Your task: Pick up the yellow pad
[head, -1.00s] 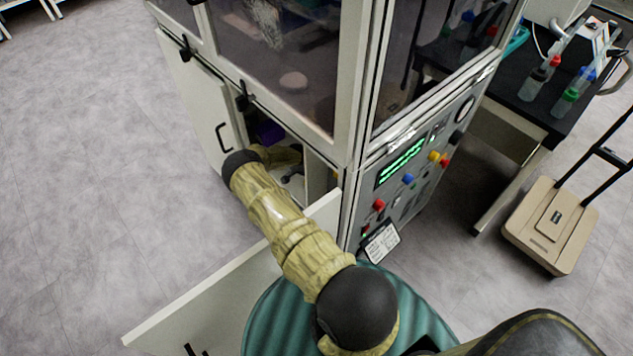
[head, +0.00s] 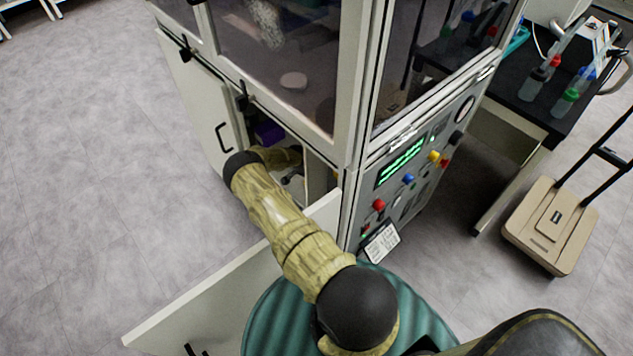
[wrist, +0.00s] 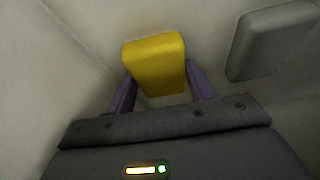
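The yellow pad (wrist: 154,62) is a rounded block in the upper middle of the wrist view. My gripper (wrist: 160,78) reaches up from below it, with one purple finger along each side of the pad. Both fingers come up to the pad's side edges in the picture, and their tips are partly hidden. I cannot tell whether they press on the pad or only flank it. In the head view the gripper and pad are hidden inside the lower cabinet of the freeze dryer (head: 204,100).
A grey block (wrist: 272,40) is to the right of the pad, against pale compartment walls. An open cabinet door (head: 215,290) lies beneath my arm. The control panel (head: 408,175) is right of the opening. A beige cart (head: 545,225) stands farther right.

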